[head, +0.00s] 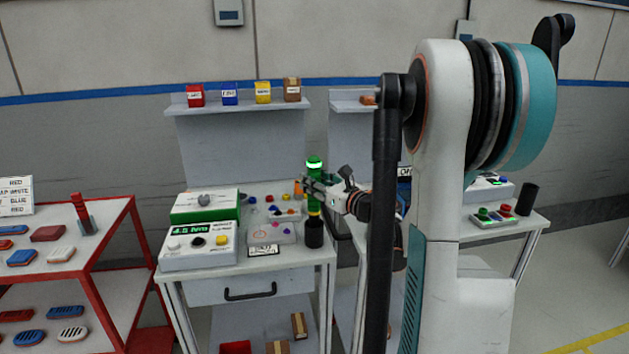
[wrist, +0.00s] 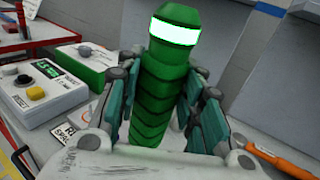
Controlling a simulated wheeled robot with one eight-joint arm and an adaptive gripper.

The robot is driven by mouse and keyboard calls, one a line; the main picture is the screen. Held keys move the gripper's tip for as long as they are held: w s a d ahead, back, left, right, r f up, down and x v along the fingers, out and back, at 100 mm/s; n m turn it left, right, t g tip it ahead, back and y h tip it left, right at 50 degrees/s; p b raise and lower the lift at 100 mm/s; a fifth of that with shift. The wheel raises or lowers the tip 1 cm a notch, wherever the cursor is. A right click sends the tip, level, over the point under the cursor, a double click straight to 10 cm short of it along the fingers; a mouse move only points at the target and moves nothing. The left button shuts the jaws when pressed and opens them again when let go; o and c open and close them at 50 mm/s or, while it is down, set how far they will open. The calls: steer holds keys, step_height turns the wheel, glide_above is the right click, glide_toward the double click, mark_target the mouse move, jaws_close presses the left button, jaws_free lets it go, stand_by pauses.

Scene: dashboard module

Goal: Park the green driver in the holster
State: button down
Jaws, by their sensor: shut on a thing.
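The green driver (head: 313,199) stands upright over the right front of the middle workbench, with a glowing pale band near its top. My gripper (head: 317,187) comes from the right and is shut on its green body. A black cup-like holster (head: 314,236) stands directly below the driver at the bench's right edge. A yellow part shows between the green body and the holster; I cannot tell whether the tip is inside. In the wrist view the driver (wrist: 165,85) rises between both fingers of my gripper (wrist: 163,112), leaning slightly; its lower end and the holster are hidden.
A white torque box (head: 199,247) and a green-fronted box (head: 205,205) stand on the bench's left. A clear tray (head: 270,233) and small coloured parts lie near the driver. A red rack (head: 115,235) is at left. An orange tool (wrist: 280,160) lies right in the wrist view.

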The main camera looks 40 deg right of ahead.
steer(key=shift+f, duration=0.15)
steer(key=c, duration=1)
jaws_free()
steer(key=shift+s, duration=0.15)
steer(key=s, duration=1.1)
steer(key=shift+s+a, duration=0.25)
steer(key=shift+s, duration=0.1)
